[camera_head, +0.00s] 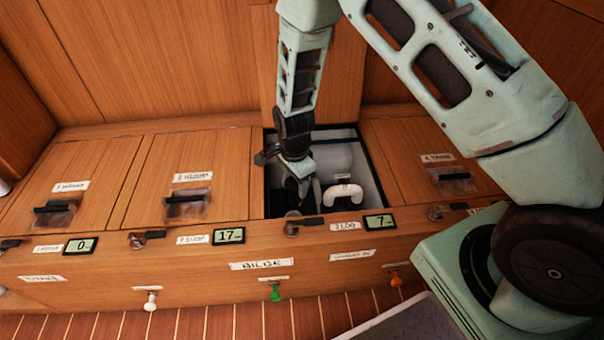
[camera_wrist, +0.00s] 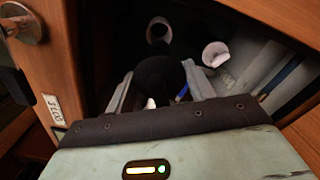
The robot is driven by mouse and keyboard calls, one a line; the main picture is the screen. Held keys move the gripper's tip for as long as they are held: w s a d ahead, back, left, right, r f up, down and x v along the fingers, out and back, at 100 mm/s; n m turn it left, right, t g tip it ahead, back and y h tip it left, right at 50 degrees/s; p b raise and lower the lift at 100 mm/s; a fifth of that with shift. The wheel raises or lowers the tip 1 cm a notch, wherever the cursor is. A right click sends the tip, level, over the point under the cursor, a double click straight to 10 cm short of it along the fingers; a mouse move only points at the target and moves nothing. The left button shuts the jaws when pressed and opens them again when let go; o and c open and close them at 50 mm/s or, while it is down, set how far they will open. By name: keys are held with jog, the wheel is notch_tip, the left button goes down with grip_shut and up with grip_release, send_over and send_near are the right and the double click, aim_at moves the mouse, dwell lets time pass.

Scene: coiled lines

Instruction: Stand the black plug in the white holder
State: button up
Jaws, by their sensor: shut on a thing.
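My gripper (camera_head: 297,186) reaches down into the open compartment of the wooden bench. In the wrist view its pale fingers (camera_wrist: 160,92) are shut on a dark, rounded thing, which looks like the black plug (camera_wrist: 158,76). The plug's lower end is hidden in shadow, so I cannot tell what it touches. A pale round opening (camera_wrist: 158,28) lies just beyond the plug, and a white tube-like end (camera_wrist: 215,53) is to its right. I cannot tell which of these is the white holder. The head view shows a white curved piece (camera_head: 343,194) right of my gripper.
The open compartment (camera_head: 377,187) has a dark rim and pale inner walls close around my gripper. Closed lids with latches (camera_head: 187,180) flank it. Small displays (camera_head: 229,236) and coloured knobs (camera_head: 275,291) line the bench front. The raised lid (camera_head: 340,95) stands behind.

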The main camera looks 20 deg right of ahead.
aim_at(293, 205)
jog(key=shift+a+f, duration=0.3)
jog(key=shift+a, duration=0.15)
jog(key=shift+f+b, duration=0.2)
jog(key=shift+b, duration=0.1)
notch_tip(293, 205, down, 5)
jog(key=b, duration=0.4)
jog(key=shift+f+b, duration=0.1)
jog(key=shift+b, duration=0.3)
jog(key=shift+p, duration=1)
dwell(0.7)
jog(key=shift+f+b, duration=1.2)
jog(key=shift+f, duration=1.2)
jog(key=shift+r+p, duration=0.45)
jog(key=shift+p, duration=0.5)
dwell(1.1)
